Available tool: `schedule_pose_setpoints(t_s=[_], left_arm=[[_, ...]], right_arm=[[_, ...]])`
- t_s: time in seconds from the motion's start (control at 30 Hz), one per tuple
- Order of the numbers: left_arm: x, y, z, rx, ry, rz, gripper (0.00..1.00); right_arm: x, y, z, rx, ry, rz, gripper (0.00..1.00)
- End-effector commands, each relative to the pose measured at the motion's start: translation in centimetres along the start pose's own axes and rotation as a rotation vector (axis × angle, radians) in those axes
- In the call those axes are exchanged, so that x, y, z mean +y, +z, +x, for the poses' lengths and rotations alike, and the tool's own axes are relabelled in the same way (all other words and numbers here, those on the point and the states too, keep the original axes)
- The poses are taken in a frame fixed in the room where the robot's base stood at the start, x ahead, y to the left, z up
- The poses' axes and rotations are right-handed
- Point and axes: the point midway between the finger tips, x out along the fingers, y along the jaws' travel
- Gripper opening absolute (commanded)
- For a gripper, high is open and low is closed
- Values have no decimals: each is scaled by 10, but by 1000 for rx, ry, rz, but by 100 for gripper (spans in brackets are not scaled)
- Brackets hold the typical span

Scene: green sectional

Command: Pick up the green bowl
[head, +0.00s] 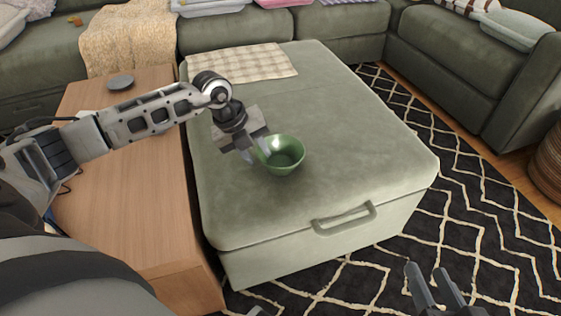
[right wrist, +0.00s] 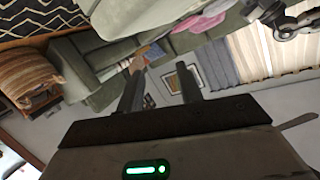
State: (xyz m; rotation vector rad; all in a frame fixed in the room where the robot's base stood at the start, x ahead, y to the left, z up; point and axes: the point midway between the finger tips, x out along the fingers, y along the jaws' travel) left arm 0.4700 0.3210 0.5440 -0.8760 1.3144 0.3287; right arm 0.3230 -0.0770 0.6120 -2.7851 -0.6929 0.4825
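The green bowl (head: 285,157) stands upright on the green ottoman (head: 345,110), near its left front part. My left gripper (head: 256,156) is at the bowl's left rim, pointing down, with its fingers beside or around the rim. The fingertips are partly hidden by the rim, so I cannot tell whether they grip it. My right gripper (head: 434,280) is low at the front right in the head view, away from the bowl. In the right wrist view its two fingers (right wrist: 165,92) stand apart with nothing between them.
A wooden table (head: 130,210) stands left of the ottoman, with a dark round object (head: 120,82) on it. A plaid cloth (head: 240,64) lies at the ottoman's back. Green sofas (head: 470,65) line the back and right. The patterned rug (head: 480,220) is clear.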

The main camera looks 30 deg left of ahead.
Motion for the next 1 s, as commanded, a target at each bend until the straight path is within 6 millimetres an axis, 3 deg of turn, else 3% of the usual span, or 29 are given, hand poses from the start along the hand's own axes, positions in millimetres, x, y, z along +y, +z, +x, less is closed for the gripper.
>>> schedule_pose_setpoints(t_s=[0.03, 0.13, 0.37, 0.4, 0.5, 1.0], left_arm=[[3, 0, 14, 3, 0, -1, 30], [2, 0, 26, 2, -1, 0, 30], [1, 0, 27, 0, -1, 1, 30], [1, 0, 27, 0, -1, 1, 27], [1, 0, 27, 0, -1, 1, 0], [-2, 0, 20, 0, -2, 1, 0]], right_arm=[[0, 2, 2, 16, -10, 14, 36], [-3, -4, 3, 37, -25, 39, 36], [-6, -14, 2, 60, -34, 53, 36], [-6, -14, 2, 59, -33, 53, 36], [-6, -13, 2, 59, -33, 51, 36], [-5, -12, 2, 50, -26, 43, 36]])
